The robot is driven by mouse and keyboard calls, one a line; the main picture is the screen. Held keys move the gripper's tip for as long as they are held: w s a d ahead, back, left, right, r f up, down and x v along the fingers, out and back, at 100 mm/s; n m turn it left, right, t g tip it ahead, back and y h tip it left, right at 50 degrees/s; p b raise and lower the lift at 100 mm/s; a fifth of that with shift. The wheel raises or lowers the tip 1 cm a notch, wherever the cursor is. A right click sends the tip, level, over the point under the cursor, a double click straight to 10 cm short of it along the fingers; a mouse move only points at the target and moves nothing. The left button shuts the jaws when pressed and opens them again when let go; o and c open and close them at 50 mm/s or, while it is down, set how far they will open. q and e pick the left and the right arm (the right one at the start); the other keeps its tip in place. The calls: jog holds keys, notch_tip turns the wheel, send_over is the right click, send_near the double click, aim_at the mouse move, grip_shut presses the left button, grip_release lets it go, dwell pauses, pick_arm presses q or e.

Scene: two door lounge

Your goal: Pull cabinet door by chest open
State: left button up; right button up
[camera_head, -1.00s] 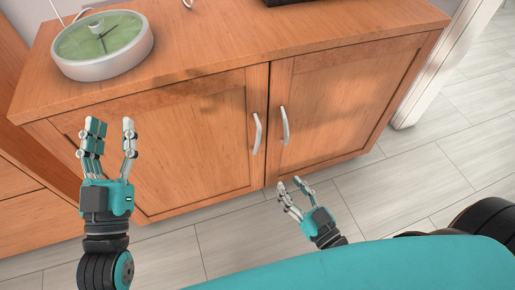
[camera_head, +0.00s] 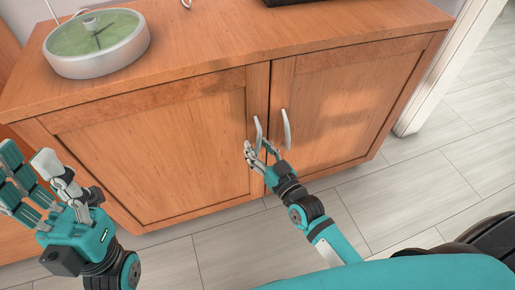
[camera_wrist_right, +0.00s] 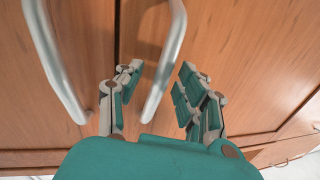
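The wooden cabinet has two doors, a left door (camera_head: 165,150) and a right door (camera_head: 345,105), both closed. Each has a curved metal handle near the middle gap: the left handle (camera_head: 258,132) and the right handle (camera_head: 286,128). My right gripper (camera_head: 262,150) is open in front of the handles, overlapping the left handle's lower end in the head view. In the right wrist view, the right handle (camera_wrist_right: 170,60) shows between the open fingers and the left handle (camera_wrist_right: 50,60) lies left of them. I cannot tell whether they touch. My left gripper (camera_head: 35,180) is open and empty at lower left.
A round clock-like object (camera_head: 97,43) with a green face stands on the cabinet top (camera_head: 210,45). A dark object sits at the back edge. Tiled floor (camera_head: 400,190) is clear in front and to the right, beside a white door frame (camera_head: 445,75).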

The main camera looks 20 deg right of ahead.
jog(key=shift+w, duration=0.25)
grip_shut()
dwell(0.5)
